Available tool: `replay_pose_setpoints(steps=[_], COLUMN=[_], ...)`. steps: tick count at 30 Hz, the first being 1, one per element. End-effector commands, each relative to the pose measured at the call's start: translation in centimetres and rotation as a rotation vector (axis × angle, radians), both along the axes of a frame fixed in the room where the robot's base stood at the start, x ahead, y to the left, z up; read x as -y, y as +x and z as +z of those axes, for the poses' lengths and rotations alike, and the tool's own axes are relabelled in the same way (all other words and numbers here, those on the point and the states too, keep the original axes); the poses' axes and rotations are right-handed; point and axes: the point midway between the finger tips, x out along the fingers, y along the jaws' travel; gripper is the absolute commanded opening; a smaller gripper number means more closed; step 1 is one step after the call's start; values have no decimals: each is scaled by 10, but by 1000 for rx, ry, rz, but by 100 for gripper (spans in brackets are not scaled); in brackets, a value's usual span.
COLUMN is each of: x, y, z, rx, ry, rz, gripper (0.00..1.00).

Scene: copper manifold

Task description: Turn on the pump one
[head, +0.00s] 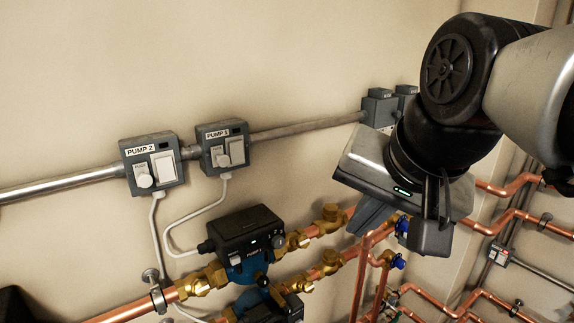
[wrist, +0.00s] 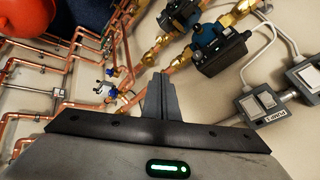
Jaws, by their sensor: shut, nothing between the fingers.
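The grey pump 1 switch box (head: 223,147), labelled PUMP 1, is fixed to the wall left of my gripper in the head view. The box also shows at the right of the wrist view (wrist: 262,104). My gripper (head: 371,217) is shut and empty, in front of the wall to the right of the box and apart from it. In the wrist view its fingers (wrist: 160,92) are together, pointing towards the pipes.
The pump 2 box (head: 153,163) is left of the pump 1 box on the same conduit (head: 305,128). A black and blue pump (head: 246,240) sits below on copper pipes with brass valves (head: 332,218). More grey boxes (head: 378,107) are behind my arm. The wall above is clear.

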Motion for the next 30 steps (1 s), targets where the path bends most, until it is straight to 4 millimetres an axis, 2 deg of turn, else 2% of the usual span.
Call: replay_pose_setpoints(steps=[1, 6, 12, 18, 30], x=[-17, -65, -103, -114, -116], y=[9, 24, 26, 25, 28], z=[12, 66, 108, 123, 119], rx=[3, -34, -96, -123, -125], ry=[75, 327, 521, 586, 586], rz=[-40, -202, -321, -366, -367], gripper=[0, 0, 0, 0, 0])
